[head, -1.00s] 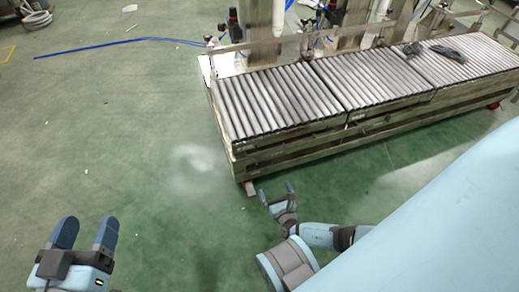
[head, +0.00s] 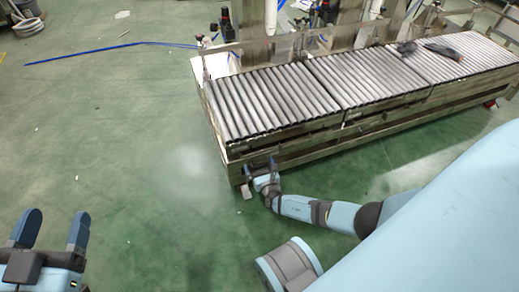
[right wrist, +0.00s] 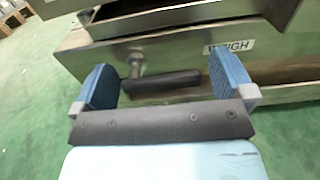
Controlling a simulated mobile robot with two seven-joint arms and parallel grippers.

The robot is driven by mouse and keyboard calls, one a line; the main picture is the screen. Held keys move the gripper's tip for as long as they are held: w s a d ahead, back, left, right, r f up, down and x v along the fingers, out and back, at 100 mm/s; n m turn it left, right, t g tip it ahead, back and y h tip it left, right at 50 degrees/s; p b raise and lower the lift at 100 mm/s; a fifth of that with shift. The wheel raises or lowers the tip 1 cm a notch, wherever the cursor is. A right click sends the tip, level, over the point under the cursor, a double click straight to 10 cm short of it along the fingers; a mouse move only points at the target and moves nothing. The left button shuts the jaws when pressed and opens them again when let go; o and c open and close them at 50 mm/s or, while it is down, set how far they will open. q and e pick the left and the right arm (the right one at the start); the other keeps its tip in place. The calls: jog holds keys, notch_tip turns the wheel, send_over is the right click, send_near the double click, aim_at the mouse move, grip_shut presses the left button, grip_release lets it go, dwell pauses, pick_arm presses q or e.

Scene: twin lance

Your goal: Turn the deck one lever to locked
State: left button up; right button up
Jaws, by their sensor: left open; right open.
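The roller conveyor (head: 255,104) has several roller decks in a row. In the right wrist view, a dark lever (right wrist: 165,82) lies roughly horizontal on its metal side, with a metal pivot (right wrist: 136,60) at the lever's left end. A label reading "WEIGH" (right wrist: 228,46) is at the upper right of the lever. My right gripper (head: 260,168) is open at the conveyor's near left corner. In the right wrist view, its blue fingers (right wrist: 160,78) stand on either side of the lever, with visible gaps. My left gripper (head: 54,222) is open and empty over the floor.
The green floor (head: 130,130) left of the conveyor is mostly clear, with a blue hose (head: 100,50) at the back. Dark items (head: 442,50) lie on the far right rollers.

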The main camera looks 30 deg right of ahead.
jog(key=c, duration=0.8)
jog(key=shift+c, duration=0.2)
jog(key=shift+f+m, duration=0.1)
jog(key=shift+m, duration=0.2)
jog(key=m, duration=0.3)
jog(key=shift+f, duration=0.3)
jog(key=m, duration=0.3)
jog(key=f+m, duration=0.1)
jog(key=m, duration=0.1)
jog(key=shift+a, duration=0.35)
jog(key=m, duration=0.3)
jog(key=a+m, duration=0.1)
jog(key=m, duration=0.2)
jog(key=f+m, duration=0.1)
jog(key=m, duration=0.2)
jog(key=shift+w+a, duration=0.15)
jog(key=shift+a, duration=0.2)
